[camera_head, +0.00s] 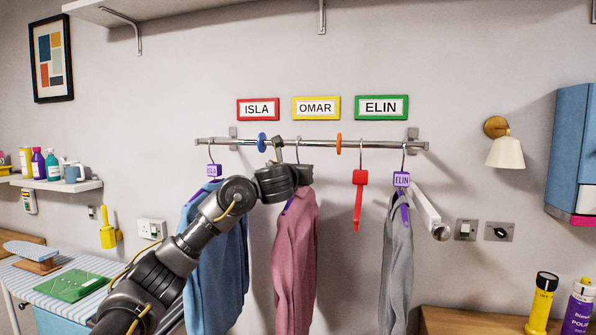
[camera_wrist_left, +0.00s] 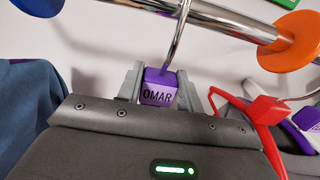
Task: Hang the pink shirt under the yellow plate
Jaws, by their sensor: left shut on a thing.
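The pink shirt (camera_head: 295,255) hangs on a purple hanger below the yellow plate (camera_head: 316,107), which reads OMAR. My left gripper (camera_head: 298,174) is in front of the hanger's top, below the rail (camera_head: 325,144). In the left wrist view, its fingers are shut on the purple OMAR tag (camera_wrist_left: 159,88) at the base of the hanger hook (camera_wrist_left: 179,38). The hook reaches up to the rail between the blue disc (camera_head: 262,142) and the orange disc (camera_head: 339,143). I cannot tell whether it bears on the rail. My right gripper is out of view.
A blue shirt (camera_head: 233,275) hangs left of the pink one, partly behind my arm. A red empty hanger (camera_head: 359,195) and a grey shirt (camera_head: 397,270) hang to the right. A pale bar (camera_head: 428,210) juts out beside the grey shirt.

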